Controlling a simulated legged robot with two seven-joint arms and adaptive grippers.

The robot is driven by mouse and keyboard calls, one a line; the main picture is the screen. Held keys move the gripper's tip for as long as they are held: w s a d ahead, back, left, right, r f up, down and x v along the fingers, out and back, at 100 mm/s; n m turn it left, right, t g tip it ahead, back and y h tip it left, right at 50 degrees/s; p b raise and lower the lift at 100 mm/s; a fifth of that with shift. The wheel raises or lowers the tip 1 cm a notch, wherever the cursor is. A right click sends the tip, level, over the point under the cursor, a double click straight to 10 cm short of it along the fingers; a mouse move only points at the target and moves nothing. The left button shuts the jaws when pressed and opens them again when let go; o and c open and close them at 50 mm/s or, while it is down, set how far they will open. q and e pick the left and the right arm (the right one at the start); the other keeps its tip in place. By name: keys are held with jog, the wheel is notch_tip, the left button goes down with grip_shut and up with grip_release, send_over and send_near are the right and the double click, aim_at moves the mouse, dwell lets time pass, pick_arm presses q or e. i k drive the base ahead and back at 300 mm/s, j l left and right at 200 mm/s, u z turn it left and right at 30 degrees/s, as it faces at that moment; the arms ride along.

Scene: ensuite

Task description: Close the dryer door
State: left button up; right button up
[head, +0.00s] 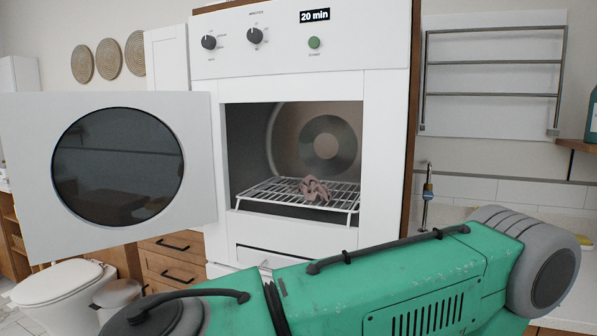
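The white dryer (378,100) stands in the middle of the head view. Its door (25,150), a white panel with a round dark window (118,165), is swung wide open to the left. The opening shows a wire rack (258,193) with a crumpled pinkish cloth (314,188) on it, and a round vent on the back wall. A green arm link of mine crosses the lower right foreground and hides the dryer's lower part. Neither of my grippers is in view.
A toilet (60,285), a bin (118,296) and wooden drawers (170,262) stand below the door at lower left. A counter with a tap (427,195) and a wall rack (492,95) are on the right. The space in front of the opening looks clear.

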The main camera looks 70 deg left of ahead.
aim_at(88, 172)
jog(key=k+j, duration=1.2)
jog(key=k, duration=0.2)
